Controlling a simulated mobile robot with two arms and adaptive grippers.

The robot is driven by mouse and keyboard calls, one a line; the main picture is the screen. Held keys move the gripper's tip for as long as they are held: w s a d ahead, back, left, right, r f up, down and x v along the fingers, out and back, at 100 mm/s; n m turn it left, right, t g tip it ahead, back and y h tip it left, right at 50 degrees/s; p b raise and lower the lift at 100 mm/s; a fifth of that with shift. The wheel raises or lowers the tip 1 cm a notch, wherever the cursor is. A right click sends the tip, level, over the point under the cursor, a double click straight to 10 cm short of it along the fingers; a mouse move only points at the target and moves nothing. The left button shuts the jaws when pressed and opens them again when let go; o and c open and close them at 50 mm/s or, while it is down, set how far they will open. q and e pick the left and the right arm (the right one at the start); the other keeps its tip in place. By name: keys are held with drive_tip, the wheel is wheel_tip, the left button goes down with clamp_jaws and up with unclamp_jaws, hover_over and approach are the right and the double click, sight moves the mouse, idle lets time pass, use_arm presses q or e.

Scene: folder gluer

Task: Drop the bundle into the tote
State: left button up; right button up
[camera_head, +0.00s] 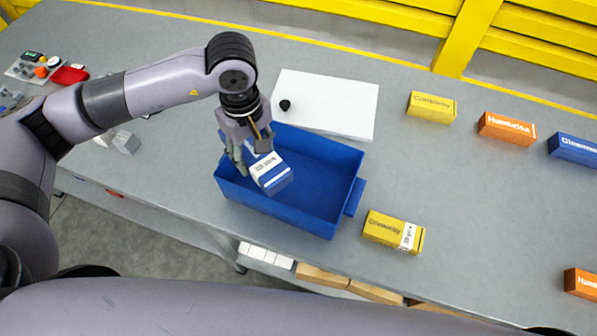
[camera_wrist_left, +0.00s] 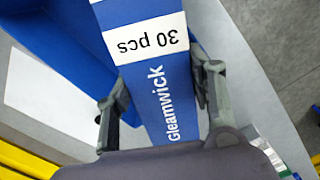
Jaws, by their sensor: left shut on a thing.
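The bundle (camera_head: 271,173) is a blue box labelled "Gleamwick" with a white band that reads "30 pcs" in the left wrist view (camera_wrist_left: 165,100). My left gripper (camera_head: 250,155) is shut on it, with one finger on each side. In the head view the bundle appears over the left part of the blue tote (camera_head: 340,206), tilted; the gap below it is hard to judge. The tote is an open blue bin on the grey table, and the part of its floor that shows is empty. Its blue wall also shows in the left wrist view (camera_wrist_left: 62,50). My right gripper is not in view.
A white board (camera_head: 335,105) with a small black knob lies behind the tote. A yellow box (camera_head: 393,232) stands right of it. Another yellow box (camera_head: 431,107), orange boxes (camera_head: 506,128) and a blue box (camera_head: 573,148) stand farther right. Yellow rails (camera_head: 530,45) run behind the table.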

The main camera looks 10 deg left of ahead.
use_arm(q)
drive_tip(key=w+d+n+p, duration=0.3)
drive_tip(key=d+n+p, duration=0.15)
drive_tip(key=n, duration=0.45)
wheel_tip(320, 180, down, 6)
drive_tip(key=b, duration=0.3)
drive_tip(key=shift+s+d+f+n+b, duration=0.2)
drive_tip(key=shift+d+n+b, duration=0.1)
drive_tip(key=shift+d+b, duration=0.1)
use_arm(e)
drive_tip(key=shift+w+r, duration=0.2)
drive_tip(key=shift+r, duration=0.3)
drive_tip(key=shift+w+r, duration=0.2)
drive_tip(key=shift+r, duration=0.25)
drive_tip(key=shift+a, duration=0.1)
use_arm(q)
drive_tip(key=o, duration=1.3)
drive_tip(key=shift+c, duration=0.2)
drive_tip(key=shift+o, duration=0.6)
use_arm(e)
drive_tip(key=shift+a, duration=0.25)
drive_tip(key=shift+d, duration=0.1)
